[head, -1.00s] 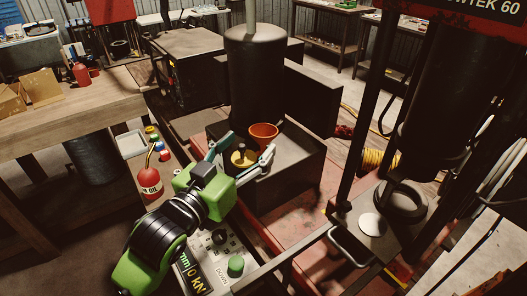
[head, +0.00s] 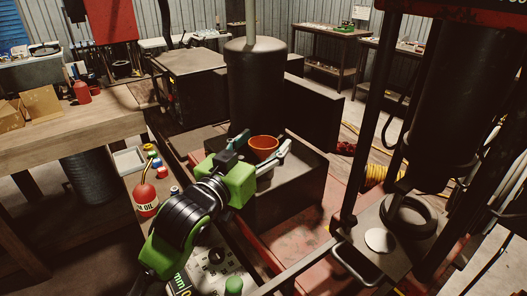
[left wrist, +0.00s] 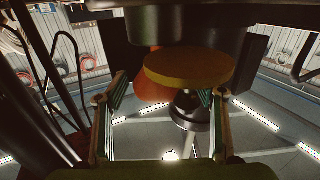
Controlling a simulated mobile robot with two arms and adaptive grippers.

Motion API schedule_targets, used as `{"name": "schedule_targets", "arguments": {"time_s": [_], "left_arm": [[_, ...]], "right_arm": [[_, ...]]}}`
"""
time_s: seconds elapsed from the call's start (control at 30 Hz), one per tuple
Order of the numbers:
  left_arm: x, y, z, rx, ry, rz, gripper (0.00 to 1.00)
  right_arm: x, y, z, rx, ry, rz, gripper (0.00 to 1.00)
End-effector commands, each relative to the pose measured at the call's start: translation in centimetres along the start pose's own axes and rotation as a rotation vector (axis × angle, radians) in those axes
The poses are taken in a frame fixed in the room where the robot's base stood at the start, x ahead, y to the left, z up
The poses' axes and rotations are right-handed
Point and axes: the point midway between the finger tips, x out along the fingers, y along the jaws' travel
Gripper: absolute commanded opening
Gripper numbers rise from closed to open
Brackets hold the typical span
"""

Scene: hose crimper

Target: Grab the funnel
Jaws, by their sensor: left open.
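The orange funnel (head: 263,143) stands on the dark box-like block in the middle of the head view. My left gripper (head: 266,148) is open, its fingertips appearing on either side of the funnel in that view; I see no contact. In the left wrist view, which looks upside down, the open fingers (left wrist: 168,90) frame a round yellow disc (left wrist: 190,68) with a dark knob. Part of the orange funnel (left wrist: 151,91) shows behind the disc, left of centre. The disc is hidden behind my gripper in the head view. My right gripper is not in view.
A tall dark cylinder (head: 255,85) rises just behind the funnel. A red oil can (head: 146,198) and small bottles stand left of my arm. A black press frame (head: 362,120) stands at the right. A wooden workbench (head: 80,125) is at the left.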

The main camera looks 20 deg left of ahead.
Motion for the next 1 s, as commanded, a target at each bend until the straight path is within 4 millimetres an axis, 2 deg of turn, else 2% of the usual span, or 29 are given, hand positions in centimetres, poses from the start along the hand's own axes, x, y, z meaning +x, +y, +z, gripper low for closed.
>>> {"name": "schedule_targets", "arguments": {"time_s": [0.2, 0.33, 0.37, 0.77, 1.0], "left_arm": [[0.1, 0.0, 0.0, 0.001, 0.001, 0.0, 0.63], [0.1, 0.0, 0.0, 0.001, 0.001, 0.0, 0.29], [0.1, 0.0, 0.1, 0.001, 0.001, 0.0, 0.25], [0.1, 0.0, -0.2, 0.001, 0.002, 0.0, 0.22], [0.1, 0.0, -2.3, 0.002, 0.01, 0.0, 0.22]], "right_arm": [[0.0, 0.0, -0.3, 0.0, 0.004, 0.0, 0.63], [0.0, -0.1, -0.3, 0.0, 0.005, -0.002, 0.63], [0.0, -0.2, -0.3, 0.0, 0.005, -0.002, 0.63], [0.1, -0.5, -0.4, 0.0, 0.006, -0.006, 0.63], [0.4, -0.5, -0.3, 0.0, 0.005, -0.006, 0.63]]}}
